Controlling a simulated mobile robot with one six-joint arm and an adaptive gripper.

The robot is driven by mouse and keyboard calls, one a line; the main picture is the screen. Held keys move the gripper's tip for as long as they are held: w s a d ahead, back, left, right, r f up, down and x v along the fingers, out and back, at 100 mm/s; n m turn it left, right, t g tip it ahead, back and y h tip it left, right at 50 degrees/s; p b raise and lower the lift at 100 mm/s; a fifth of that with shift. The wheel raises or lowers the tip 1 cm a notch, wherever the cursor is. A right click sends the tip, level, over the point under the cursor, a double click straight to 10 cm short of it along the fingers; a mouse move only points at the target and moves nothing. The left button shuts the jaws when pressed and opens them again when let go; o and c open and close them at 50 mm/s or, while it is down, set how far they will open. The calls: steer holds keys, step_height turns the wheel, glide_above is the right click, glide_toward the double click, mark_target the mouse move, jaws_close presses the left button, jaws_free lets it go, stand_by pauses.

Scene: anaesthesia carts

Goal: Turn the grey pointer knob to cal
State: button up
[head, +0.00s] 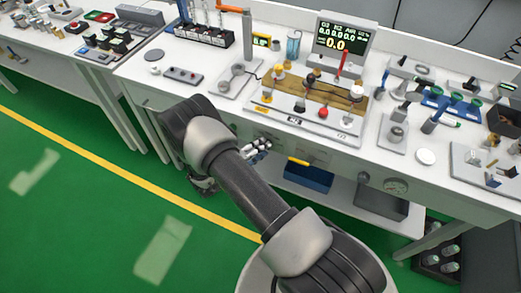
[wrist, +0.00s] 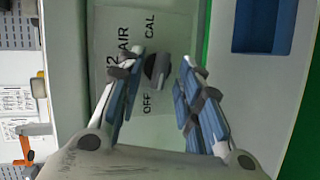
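The grey pointer knob (wrist: 156,70) is on a pale panel in the wrist view. Around it are the printed labels CAL (wrist: 150,26), AIR (wrist: 123,36), OFF (wrist: 147,103) and a partly hidden one ending in 2. I cannot tell clearly which label the pointer faces. My gripper (wrist: 162,58) is open, with one finger on each side of the knob and a visible gap to the right finger. The left finger looks close to the knob; contact is unclear. In the head view, my gripper (head: 257,149) is at the bench front, and the knob cannot be made out.
A blue bin (head: 309,177) is under the bench to the right of my gripper; it also shows in the wrist view (wrist: 266,22). A gauge box (head: 383,202) is farther right. The benchtop above holds a lit display (head: 339,42) and several fixtures. Green floor is free at left.

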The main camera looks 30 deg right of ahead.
steer(key=shift+c, duration=0.5)
steer(key=shift+f, duration=0.1)
jaws_close()
